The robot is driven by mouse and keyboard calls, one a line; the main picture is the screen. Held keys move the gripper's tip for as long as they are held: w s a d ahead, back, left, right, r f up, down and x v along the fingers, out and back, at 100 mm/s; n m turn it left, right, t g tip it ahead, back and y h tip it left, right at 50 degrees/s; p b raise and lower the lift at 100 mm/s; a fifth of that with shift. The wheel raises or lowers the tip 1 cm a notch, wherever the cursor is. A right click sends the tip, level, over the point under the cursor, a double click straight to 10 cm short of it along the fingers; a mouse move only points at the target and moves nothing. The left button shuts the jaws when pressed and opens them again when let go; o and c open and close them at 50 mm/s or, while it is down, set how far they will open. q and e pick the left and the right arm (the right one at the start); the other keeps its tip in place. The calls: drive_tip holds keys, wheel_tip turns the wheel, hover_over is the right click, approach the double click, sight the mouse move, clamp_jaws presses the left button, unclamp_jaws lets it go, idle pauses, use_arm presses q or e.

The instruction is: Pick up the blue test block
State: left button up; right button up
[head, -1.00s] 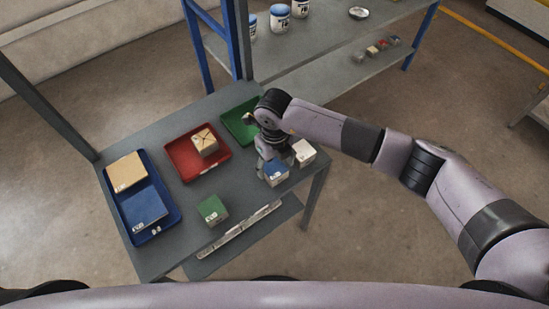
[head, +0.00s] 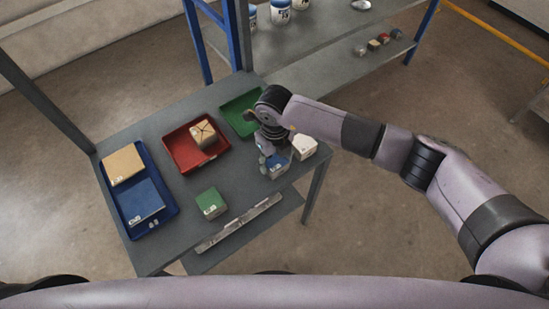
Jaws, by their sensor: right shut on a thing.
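The blue test block (head: 278,165) is a small cube with a blue top and paler sides, near the right edge of the grey table in the head view. My right gripper (head: 270,157) is at the block and shut on it. The arm comes in from the right, and the wrist hides part of the gripper. I cannot tell whether the block is clear of the table top. My left gripper is not in view.
A white block (head: 304,146) stands close right of the blue block. A green block (head: 211,203) stands left of it. A red tray (head: 178,156) holds a tan block. A green tray (head: 236,117) and a blue tray (head: 169,205) are also on the table (head: 238,176).

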drive_tip(key=shift+r+p, duration=2.25)
drive_tip(key=shift+r, duration=1.3)
